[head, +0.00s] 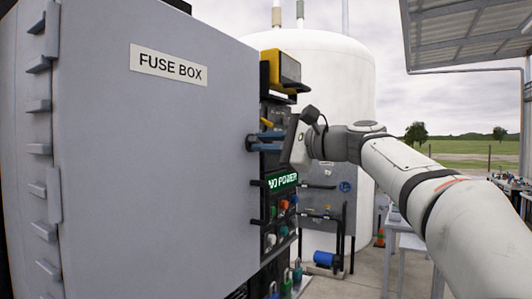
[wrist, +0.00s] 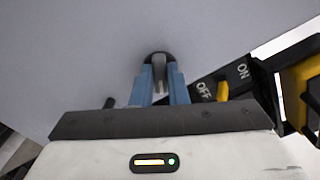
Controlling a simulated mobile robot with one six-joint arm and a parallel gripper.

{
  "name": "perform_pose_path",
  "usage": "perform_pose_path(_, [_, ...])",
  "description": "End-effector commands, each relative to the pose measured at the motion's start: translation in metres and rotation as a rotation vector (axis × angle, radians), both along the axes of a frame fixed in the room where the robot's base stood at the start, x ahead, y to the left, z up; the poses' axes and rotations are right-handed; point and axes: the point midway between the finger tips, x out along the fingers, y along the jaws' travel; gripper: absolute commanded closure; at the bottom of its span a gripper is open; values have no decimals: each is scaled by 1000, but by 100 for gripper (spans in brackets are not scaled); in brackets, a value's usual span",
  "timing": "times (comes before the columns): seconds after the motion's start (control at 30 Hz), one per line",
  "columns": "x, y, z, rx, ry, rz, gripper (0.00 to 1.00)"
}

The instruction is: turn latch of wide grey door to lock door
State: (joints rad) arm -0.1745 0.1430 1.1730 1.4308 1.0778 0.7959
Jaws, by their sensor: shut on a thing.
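The wide grey door (head: 150,170) labelled FUSE BOX fills the left of the head view, with its hinges on the left. Its pale face also fills the back of the wrist view (wrist: 90,60). The latch (wrist: 158,66) is a small grey lever on a dark round base on that face, near the door's right edge in the head view. My gripper (wrist: 160,82) has its blue fingers on either side of the lever and is shut on it. In the head view my gripper (head: 262,142) reaches the door edge from the right; the lever itself is hidden there.
Beside the door stands a panel with a green NO POWER sign (head: 283,181), a yellow box (head: 283,68) and coloured buttons. An ON/OFF switch (wrist: 223,91) sits just right of my fingers. A white tank (head: 335,80) stands behind.

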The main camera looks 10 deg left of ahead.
Motion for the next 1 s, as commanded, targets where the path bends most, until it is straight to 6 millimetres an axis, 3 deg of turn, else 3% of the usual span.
perform_pose_path(0.5, [0,0,-4,-133,-378,0,100])
perform_pose_path(1.0, [0,0,-3,-174,-492,1,100])
